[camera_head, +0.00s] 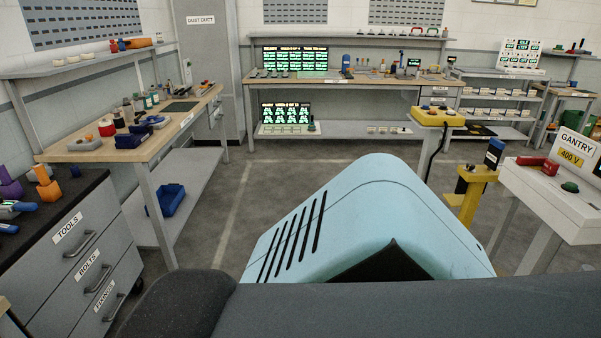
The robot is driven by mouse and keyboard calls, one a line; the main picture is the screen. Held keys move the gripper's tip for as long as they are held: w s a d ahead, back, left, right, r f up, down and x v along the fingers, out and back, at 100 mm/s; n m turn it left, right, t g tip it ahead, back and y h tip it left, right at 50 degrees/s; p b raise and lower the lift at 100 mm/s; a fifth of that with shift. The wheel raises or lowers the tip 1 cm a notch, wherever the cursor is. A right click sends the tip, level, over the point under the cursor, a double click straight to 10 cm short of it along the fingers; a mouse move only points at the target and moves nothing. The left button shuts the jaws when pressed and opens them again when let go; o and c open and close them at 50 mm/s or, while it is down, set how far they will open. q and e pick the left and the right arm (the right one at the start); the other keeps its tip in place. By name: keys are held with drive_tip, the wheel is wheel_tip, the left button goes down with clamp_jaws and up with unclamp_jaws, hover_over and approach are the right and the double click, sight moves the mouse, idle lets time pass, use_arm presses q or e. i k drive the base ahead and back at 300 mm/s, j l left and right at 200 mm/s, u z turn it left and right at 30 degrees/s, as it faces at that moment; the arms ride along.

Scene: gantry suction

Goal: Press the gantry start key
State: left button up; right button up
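A white cabinet (545,195) with a sloped top stands at the right edge. It carries a sign (577,150) reading GANTRY and 400 V. On its top are a red handle (538,164) and a green round button (569,187). A dark part at the right edge is cut off. A yellow control box (437,117) with small buttons sits on a stand left of the cabinet, with a black cable hanging down. I cannot tell which control is the start key. Neither of my grippers is in view.
A drawer unit (80,245) and a wooden bench (150,140) line the left. Another bench (350,80) runs along the back. Grey floor (290,170) is free in the middle.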

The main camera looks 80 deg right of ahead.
sight(570, 185)
drive_tip(key=z, duration=4.2)
